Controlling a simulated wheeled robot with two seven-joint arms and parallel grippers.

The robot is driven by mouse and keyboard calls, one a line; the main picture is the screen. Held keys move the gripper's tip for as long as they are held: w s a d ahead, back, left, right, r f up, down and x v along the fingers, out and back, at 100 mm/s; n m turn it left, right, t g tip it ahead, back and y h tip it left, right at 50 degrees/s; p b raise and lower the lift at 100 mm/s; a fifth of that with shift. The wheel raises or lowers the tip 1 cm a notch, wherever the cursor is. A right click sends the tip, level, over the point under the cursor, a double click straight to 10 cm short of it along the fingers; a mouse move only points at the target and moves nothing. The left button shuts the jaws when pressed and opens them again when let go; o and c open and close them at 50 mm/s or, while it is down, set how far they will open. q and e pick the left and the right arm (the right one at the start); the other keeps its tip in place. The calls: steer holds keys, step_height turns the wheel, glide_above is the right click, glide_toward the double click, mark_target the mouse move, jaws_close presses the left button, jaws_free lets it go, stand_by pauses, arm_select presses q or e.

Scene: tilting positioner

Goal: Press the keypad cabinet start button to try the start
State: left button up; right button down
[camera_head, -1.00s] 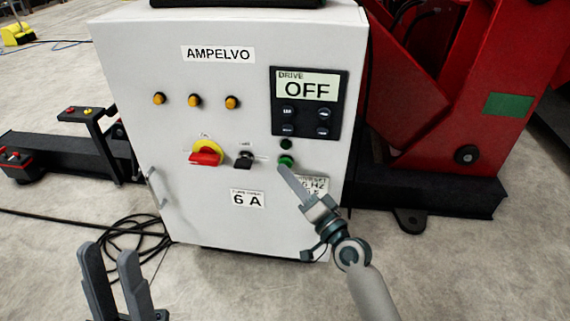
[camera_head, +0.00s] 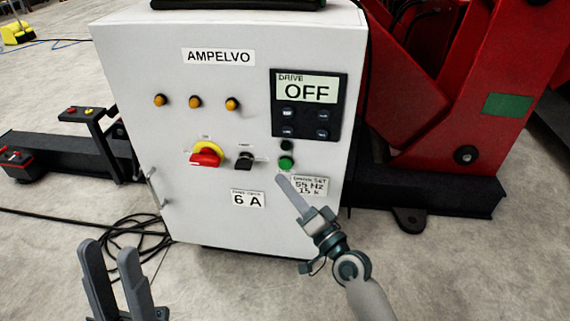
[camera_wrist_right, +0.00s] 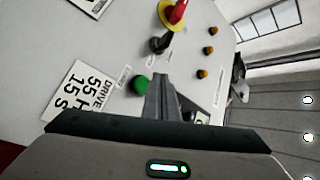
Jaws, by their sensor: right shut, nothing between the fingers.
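The keypad cabinet (camera_head: 225,130) is a light grey box labelled AMPELVO. Its keypad (camera_head: 309,103) has a display reading DRIVE OFF. The green start button (camera_head: 286,163) sits below the keypad, under a small dark green lamp (camera_head: 286,146). The button also shows in the right wrist view (camera_wrist_right: 141,86). My right gripper (camera_head: 281,181) is shut and empty, its tips just below the button in the head view and apart from it. In the right wrist view the fingers (camera_wrist_right: 162,90) lie beside the button. My left gripper (camera_head: 105,255) is open and empty at the lower left.
A red and yellow rotary switch (camera_head: 206,155) and a black selector (camera_head: 244,161) sit left of the button. Three amber lamps (camera_head: 195,102) are above them. A black cable (camera_head: 120,232) lies on the floor at left. A red machine (camera_head: 450,100) stands at right.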

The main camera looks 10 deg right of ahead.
steer(key=shift+s+a+p, duration=0.15)
steer(key=shift+s+a, duration=0.1)
steer(key=shift+s, duration=0.5)
steer(key=shift+s+a+p, duration=0.15)
steer(key=shift+s+a, duration=0.1)
steer(key=shift+s, duration=0.45)
